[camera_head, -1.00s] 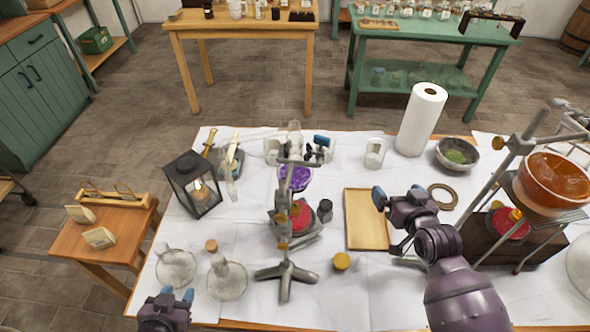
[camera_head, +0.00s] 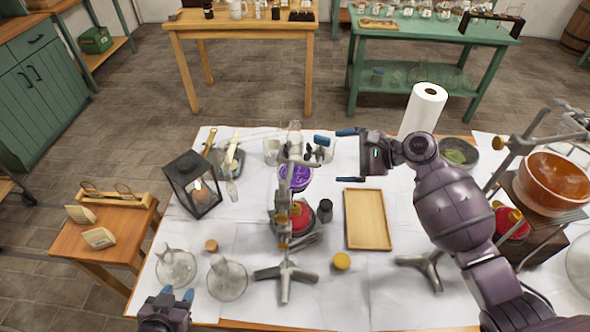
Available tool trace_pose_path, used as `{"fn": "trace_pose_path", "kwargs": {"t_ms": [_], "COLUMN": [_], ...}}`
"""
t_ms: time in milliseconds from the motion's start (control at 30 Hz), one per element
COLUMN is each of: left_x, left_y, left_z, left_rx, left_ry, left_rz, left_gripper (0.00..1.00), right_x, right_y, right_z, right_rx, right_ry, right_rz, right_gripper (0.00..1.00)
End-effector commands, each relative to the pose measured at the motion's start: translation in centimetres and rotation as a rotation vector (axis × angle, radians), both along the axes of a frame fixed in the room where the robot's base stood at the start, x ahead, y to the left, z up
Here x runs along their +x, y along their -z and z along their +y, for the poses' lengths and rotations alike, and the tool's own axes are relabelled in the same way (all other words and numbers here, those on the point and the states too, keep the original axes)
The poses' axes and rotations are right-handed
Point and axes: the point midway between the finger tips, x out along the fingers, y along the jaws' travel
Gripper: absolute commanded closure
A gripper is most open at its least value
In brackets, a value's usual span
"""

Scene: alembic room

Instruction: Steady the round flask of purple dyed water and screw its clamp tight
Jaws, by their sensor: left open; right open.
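The round flask of purple dyed water (camera_head: 296,178) is held on a metal stand (camera_head: 286,273) in the middle of the table, its lower part partly hidden by the stand's rod. The clamp (camera_head: 297,162) is near the top of the rod at the flask's neck; its screw is too small to make out clearly. My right gripper (camera_head: 335,140) is open, its blue-tipped fingers pointing left, just right of the clamp and flask neck; I cannot tell whether it touches anything. My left gripper (camera_head: 178,294) is open and empty at the table's front left edge.
A red-topped burner (camera_head: 302,216) stands below the flask. A black lantern (camera_head: 195,186) is to the left, glass flasks (camera_head: 228,278) at front left. A wooden tray (camera_head: 368,220), paper roll (camera_head: 421,112) and orange bowl (camera_head: 552,182) are to the right. White paper between left flasks and stand is clear.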

Motion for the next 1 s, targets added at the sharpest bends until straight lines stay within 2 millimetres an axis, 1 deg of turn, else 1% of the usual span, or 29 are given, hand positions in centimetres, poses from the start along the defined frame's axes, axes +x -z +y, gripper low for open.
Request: {"fn": "trace_pose_path", "kwargs": {"t_ms": [33, 100, 200, 300, 400, 500, 667, 767, 1000], "left_x": [0.0, 0.0, 0.0, 0.0, 0.0, 0.0, 0.0, 0.0, 0.0], "left_y": [0.0, 0.0, 0.0, 0.0, 0.0, 0.0, 0.0, 0.0, 0.0], "left_z": [0.0, 0.0, 0.0, 0.0, 0.0, 0.0, 0.0, 0.0, 0.0], "left_rx": [0.000, 0.000, 0.000, 0.000, 0.000, 0.000, 0.000, 0.000, 0.000], "left_ry": [0.000, 0.000, 0.000, 0.000, 0.000, 0.000, 0.000, 0.000, 0.000], "left_rz": [0.000, 0.000, 0.000, 0.000, 0.000, 0.000, 0.000, 0.000, 0.000], "left_gripper": [0.57, 0.57, 0.57, 0.57, 0.57, 0.57, 0.57, 0.57, 0.57], "right_x": [-0.6, -1.5, -2.6, -3.4, -3.7, -3.8, -3.8, -3.8, -3.8], "right_y": [0.1, 0.1, -0.1, -0.4, -0.4, -0.3, -0.2, 0.1, 0.9], "right_z": [0.2, 0.4, 0.6, 0.7, 0.7, 0.7, 1.2, 1.9, 4.6], "right_rx": [0.040, 0.090, 0.142, 0.167, 0.171, 0.171, 0.173, 0.174, 0.174], "right_ry": [-0.009, -0.020, -0.035, -0.042, -0.035, -0.022, -0.012, -0.011, -0.012], "right_rz": [0.097, 0.233, 0.400, 0.524, 0.606, 0.651, 0.674, 0.674, 0.673], "right_gripper": [0.00, 0.00, 0.00, 0.00, 0.00, 0.00, 0.00, 0.00, 0.00]}}
